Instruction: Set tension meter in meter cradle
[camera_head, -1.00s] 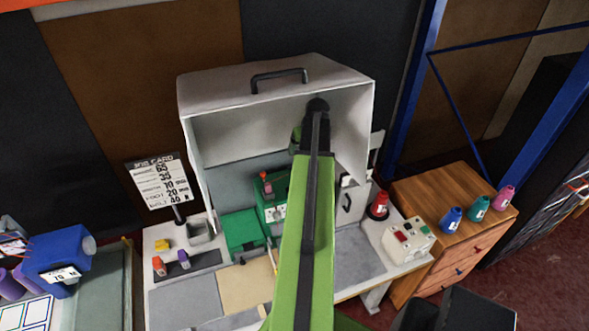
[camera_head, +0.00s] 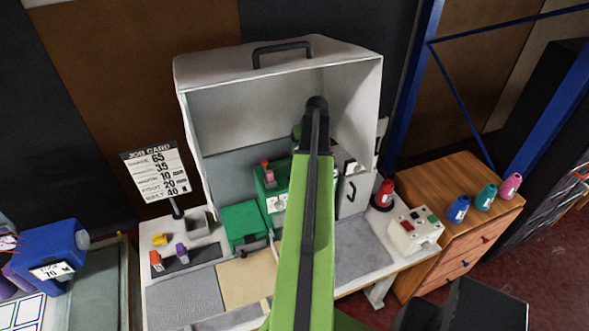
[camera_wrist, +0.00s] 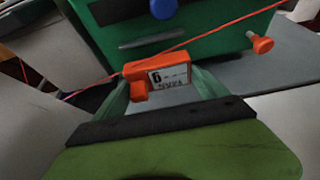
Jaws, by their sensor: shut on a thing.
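The tension meter (camera_wrist: 168,72) is a small orange body with a white label panel reading upside down in the wrist view. My gripper (camera_wrist: 160,87) is shut on it, one pale green finger on each side. The meter is in front of a green machine housing. A red-orange thread runs close to the meter; I cannot tell if it touches. In the head view my arm hides the gripper and meter. A small grey open holder (camera_head: 200,222) at the bench's left back may be the meter cradle; I cannot tell for sure.
A white hood (camera_head: 275,65) stands over the green sewing machine (camera_head: 270,180) on the bench. A job card (camera_head: 155,175), yellow block (camera_head: 160,239) and small spools are at left. Grey mats leave front room.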

